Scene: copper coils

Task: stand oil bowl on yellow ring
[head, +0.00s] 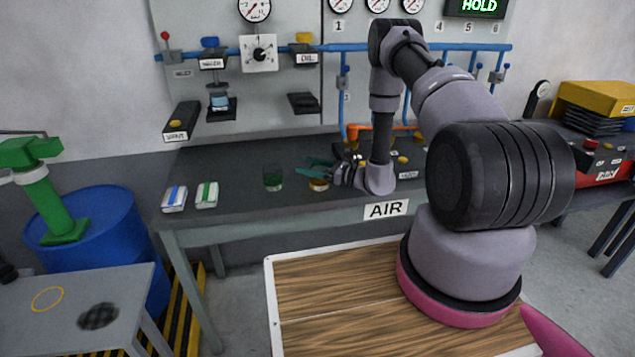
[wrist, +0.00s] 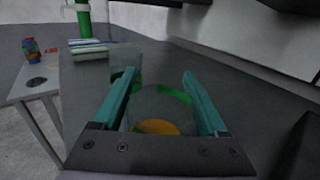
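The oil bowl (head: 318,184) is a small clear bowl with amber content on the grey workbench. In the wrist view the bowl (wrist: 158,127) shows between the two teal fingers. My gripper (head: 306,166) is open, with its fingers close above and around the bowl. I cannot tell whether either finger touches it. The yellow ring (head: 47,299) is a flat outline on the small grey side table at the lower left, and nothing stands on it in the head view.
A green-filled glass (head: 273,178) stands left of the bowl. Two striped packs (head: 190,196) lie at the bench's left end. A dark round patch (head: 98,316) is beside the yellow ring. A blue drum (head: 95,225) with a green pump stands behind the side table.

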